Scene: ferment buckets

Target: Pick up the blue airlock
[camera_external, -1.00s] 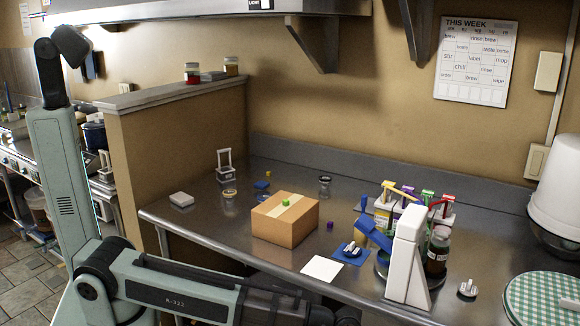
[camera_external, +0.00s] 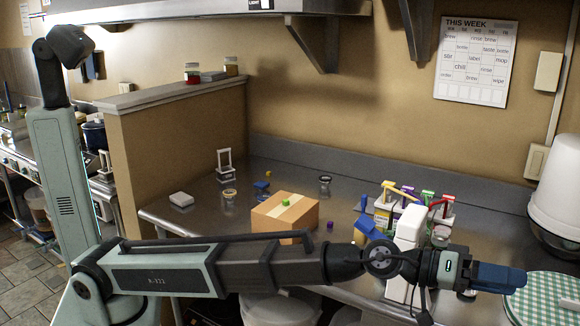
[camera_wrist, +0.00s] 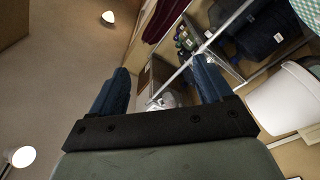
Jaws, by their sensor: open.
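A blue piece (camera_external: 363,203) stands at the left end of a row of coloured-topped pieces on the counter. It looks like the blue airlock, but it is too small to be sure. My gripper (camera_external: 518,279) is at the lower right of the external view, in front of the counter and to the right of that row, well apart from it. Its blue fingers point right. In the wrist view my gripper (camera_wrist: 160,66) has its fingers spread with nothing between them. The airlock is not recognisable there.
A white upright stand (camera_external: 408,228) with a blue part is partly hidden by my arm. A cardboard box (camera_external: 285,222) with a green cube (camera_external: 286,203) sits at the counter's middle. A white bucket (camera_external: 556,172) and a green checked round surface (camera_external: 545,300) are at the right.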

